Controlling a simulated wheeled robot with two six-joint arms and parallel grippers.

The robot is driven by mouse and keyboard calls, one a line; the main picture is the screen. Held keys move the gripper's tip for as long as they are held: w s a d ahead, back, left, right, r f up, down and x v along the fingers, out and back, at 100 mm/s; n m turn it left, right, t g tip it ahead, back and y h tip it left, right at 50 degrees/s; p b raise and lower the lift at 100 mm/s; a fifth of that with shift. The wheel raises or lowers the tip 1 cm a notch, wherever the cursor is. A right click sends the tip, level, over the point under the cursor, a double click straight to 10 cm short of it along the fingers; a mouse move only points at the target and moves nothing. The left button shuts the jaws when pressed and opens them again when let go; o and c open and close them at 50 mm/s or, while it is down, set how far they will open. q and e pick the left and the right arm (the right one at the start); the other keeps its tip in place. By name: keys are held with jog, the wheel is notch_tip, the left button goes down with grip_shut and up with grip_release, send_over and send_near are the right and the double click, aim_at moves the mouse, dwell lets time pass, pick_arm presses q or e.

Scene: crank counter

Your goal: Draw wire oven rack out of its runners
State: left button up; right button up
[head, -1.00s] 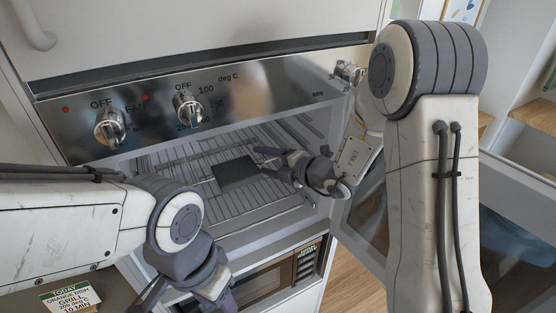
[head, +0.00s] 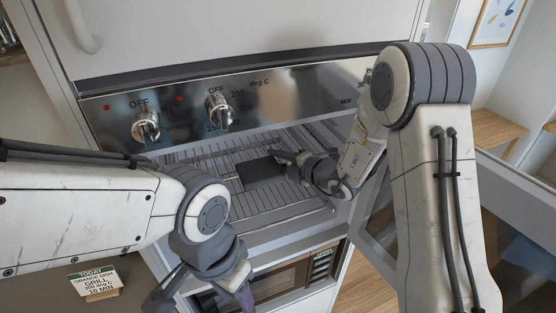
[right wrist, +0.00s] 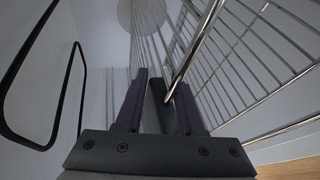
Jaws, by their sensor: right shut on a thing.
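The wire oven rack (head: 210,170) lies level inside the open oven cavity, below the knob panel. A flat dark plate (head: 262,169) shows at the rack's middle. My right gripper (head: 287,158) reaches in from the right and meets the plate's right side. In the right wrist view the rack's thin rods (right wrist: 225,62) and a thicker rod run beside the fingers (right wrist: 160,100), with a dark piece between them. The gripper is shut on the rack there; the exact contact is partly hidden. My left gripper (head: 205,295) hangs low at the bottom edge, away from the rack, its tips cut off.
The knob panel (head: 180,112) is just above the cavity. The open oven door (head: 385,215) stands at the right, near my right arm. A lower appliance (head: 285,280) is beneath. A note card (head: 95,280) stands on the counter at lower left.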

grip_shut()
jog(key=shift+s+d, duration=0.25)
jog(key=shift+s, duration=0.45)
